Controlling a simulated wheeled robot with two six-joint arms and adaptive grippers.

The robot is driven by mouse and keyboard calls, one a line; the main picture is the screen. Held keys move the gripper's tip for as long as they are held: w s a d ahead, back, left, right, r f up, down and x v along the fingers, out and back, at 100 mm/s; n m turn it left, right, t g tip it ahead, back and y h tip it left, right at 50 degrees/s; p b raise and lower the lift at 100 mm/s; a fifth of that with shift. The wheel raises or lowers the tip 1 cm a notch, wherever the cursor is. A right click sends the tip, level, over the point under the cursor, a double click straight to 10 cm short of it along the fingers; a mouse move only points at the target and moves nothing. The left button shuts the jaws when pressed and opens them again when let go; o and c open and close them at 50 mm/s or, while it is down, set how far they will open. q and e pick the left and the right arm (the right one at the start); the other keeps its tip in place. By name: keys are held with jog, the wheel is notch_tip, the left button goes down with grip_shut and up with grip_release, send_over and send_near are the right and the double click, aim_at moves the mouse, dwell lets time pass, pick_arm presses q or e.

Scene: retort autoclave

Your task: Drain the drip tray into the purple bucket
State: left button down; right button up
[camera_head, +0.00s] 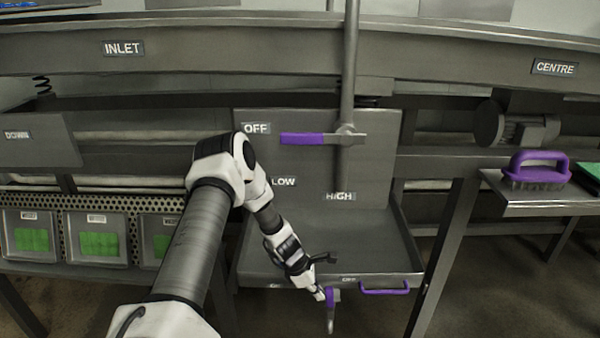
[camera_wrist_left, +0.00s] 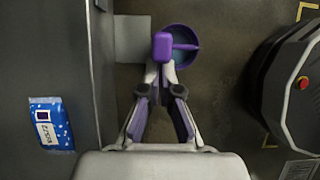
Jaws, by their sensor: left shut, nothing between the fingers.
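The grey drip tray (camera_head: 395,262) hangs under a backboard, with a purple handle (camera_head: 385,289) on its front right. A tap with a purple lever (camera_head: 330,295) and a downward spout sits at the middle of its front edge. My left gripper (camera_head: 321,293) is at this lever, its fingers shut with nothing held. In the left wrist view, the fingertips (camera_wrist_left: 160,68) meet right at the purple lever (camera_wrist_left: 163,46); whether they touch it is unclear. The round purple bucket (camera_wrist_left: 193,46) stands on the floor below, partly hidden by the lever. My right gripper is out of view.
Another purple lever (camera_head: 302,139) is on the upright pipe above, beside OFF, LOW and HIGH labels. A purple-handled brush (camera_head: 540,168) lies on a side shelf at right. Trays with green contents (camera_head: 97,243) stand at left. A blue packet (camera_wrist_left: 50,123) shows in the wrist view.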

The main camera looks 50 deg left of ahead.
pick_arm(q)
jog(key=shift+w+d+r, duration=0.15)
jog(key=shift+w+d, duration=0.15)
jog(key=shift+w, duration=0.05)
jog(key=shift+w+d+r, duration=0.1)
jog(key=shift+w+r, duration=0.1)
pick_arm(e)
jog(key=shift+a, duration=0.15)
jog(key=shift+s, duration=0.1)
